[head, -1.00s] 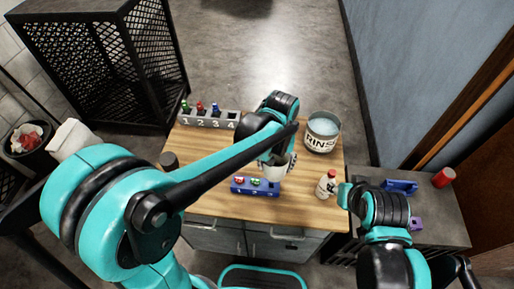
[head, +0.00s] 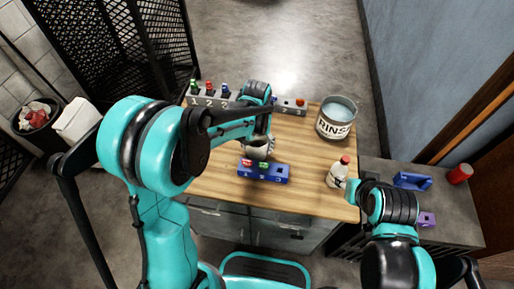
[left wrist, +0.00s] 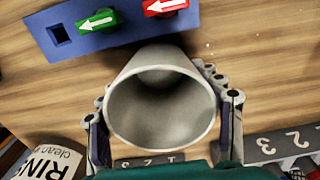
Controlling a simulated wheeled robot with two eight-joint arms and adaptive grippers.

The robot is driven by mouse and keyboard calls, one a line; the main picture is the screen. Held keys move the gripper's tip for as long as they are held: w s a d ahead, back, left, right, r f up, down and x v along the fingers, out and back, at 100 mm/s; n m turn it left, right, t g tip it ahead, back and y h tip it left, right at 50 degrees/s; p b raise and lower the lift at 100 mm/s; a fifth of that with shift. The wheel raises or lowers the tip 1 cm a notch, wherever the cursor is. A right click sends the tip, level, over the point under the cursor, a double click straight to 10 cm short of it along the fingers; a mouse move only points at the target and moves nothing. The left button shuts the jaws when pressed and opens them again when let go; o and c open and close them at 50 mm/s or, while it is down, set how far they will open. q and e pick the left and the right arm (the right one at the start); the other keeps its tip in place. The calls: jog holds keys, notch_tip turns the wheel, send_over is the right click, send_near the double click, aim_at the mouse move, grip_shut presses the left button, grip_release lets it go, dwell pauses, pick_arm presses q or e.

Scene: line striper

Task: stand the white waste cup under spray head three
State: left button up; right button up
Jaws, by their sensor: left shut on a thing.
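My left gripper (head: 258,137) is shut on the white waste cup (head: 258,152), fingers on either side. The left wrist view looks into the cup's open, empty mouth (left wrist: 160,108). The cup is just behind the blue block (head: 277,173); I cannot tell whether it touches the table. The block carries a red spray head (left wrist: 165,7) and a green spray head (left wrist: 97,21), both with white arrows, and an empty square socket (left wrist: 59,34) at the end beside the green one. My right gripper is not clearly visible; its arm is at the lower right.
A grey numbered rack (head: 212,101) holds green, red and blue pieces at the back. Another grey block (head: 290,105) with an orange-red piece stands right of it. A RINSE bucket (head: 335,118) and a red-capped bottle (head: 338,173) are at the right. The wooden front left is clear.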

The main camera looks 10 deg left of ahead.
pick_arm(q)
jog(key=o, duration=1.1)
jog(key=shift+f, duration=0.2)
jog(key=shift+o, duration=0.2)
